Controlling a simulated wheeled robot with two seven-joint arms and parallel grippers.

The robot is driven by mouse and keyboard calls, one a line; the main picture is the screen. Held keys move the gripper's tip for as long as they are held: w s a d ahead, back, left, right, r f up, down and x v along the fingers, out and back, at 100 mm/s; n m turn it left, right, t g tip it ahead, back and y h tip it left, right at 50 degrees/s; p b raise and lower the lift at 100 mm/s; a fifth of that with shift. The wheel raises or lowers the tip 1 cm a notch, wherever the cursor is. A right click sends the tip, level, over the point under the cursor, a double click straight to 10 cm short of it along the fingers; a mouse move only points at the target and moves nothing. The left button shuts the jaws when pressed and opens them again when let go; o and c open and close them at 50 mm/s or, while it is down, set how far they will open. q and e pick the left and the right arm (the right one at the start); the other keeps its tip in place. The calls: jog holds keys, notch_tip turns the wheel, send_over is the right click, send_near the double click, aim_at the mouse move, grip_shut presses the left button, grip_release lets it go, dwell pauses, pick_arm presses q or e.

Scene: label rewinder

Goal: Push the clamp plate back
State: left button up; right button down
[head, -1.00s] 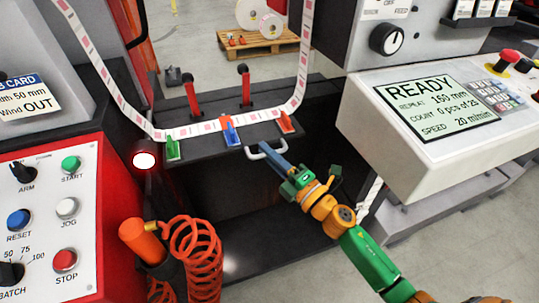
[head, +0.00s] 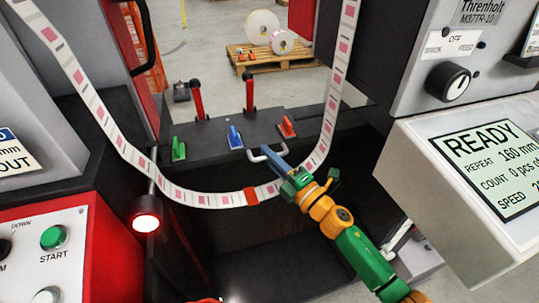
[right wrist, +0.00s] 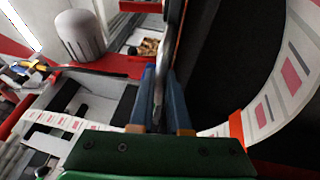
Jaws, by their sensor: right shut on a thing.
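The clamp plate (head: 215,148) is a dark slab across the middle of the head view, with green (head: 178,149), blue (head: 235,138) and red (head: 287,127) clips on it. A pale U-shaped handle (head: 256,156) sticks out from its front edge. My right gripper (head: 268,152) is shut on this handle at its right part. The right wrist view shows the blue fingers (right wrist: 175,110) close together around a narrow grey bar; the contact is partly hidden. The printed label web (head: 190,197) hangs in a loop in front of the plate, with an orange patch (head: 251,196). My left gripper is out of view.
Two upright red-handled levers (head: 197,100) stand behind the clips. A control panel (head: 50,240) is at lower left, with a lit red lamp (head: 145,215) near it. The READY display (head: 490,160) is at right. The web passes close by my right gripper.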

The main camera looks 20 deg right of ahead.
jog(key=shift+d+r, duration=0.1)
jog(key=shift+r, duration=0.1)
jog(key=c, duration=0.9)
grip_release()
jog(key=shift+w, duration=0.1)
jog(key=shift+w+f, duration=0.1)
jog(key=shift+f, duration=0.05)
jog(key=shift+f, duration=0.1)
jog(key=v, duration=0.7)
jog(key=shift+b, duration=0.3)
